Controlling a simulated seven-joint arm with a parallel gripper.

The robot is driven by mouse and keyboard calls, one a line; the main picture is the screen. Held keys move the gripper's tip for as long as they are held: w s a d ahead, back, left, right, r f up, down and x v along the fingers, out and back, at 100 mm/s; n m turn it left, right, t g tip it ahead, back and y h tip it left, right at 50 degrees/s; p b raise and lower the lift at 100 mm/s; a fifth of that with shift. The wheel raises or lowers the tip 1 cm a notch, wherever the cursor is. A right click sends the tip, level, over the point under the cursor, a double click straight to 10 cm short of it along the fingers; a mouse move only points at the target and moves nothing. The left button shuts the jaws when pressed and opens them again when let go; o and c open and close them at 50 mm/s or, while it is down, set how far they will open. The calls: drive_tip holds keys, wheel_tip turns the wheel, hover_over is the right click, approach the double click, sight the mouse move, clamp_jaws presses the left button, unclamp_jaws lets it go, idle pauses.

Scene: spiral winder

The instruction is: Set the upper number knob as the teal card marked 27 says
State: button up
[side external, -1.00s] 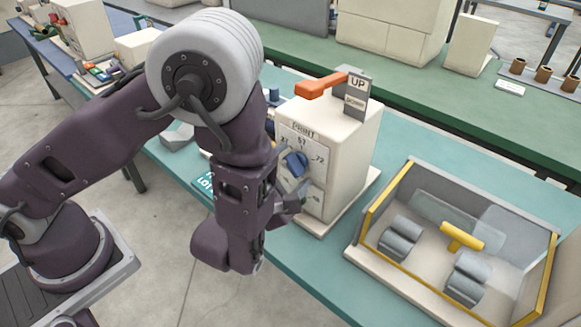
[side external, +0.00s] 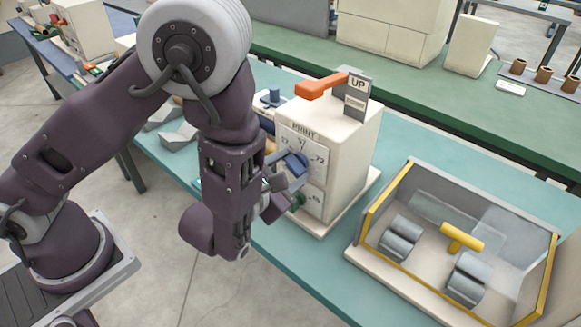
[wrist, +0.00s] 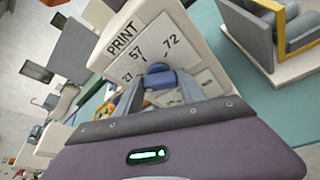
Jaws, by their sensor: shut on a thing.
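The upper number knob (side external: 297,163) is blue and sits on the front of a cream machine (side external: 345,150). Its dial is headed PRINT, with 27 at left, 57 at top and 72 at right. My gripper (side external: 284,178) is at this knob, its grey fingers shut on it. In the wrist view the knob (wrist: 158,76) shows between the fingertips. I cannot tell exactly which number it points at. The teal card is mostly hidden behind my arm, and its marking cannot be read now.
A green lower knob (side external: 297,200) is just below the gripper. An orange lever (side external: 320,85) by an UP plate tops the machine. An open tray with yellow edges (side external: 375,218) stands to the right. Grey blocks (side external: 178,135) lie behind my arm.

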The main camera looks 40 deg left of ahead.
drive_tip(key=o, duration=1.4)
drive_tip(key=shift+c, duration=0.2)
drive_tip(key=v, duration=0.7)
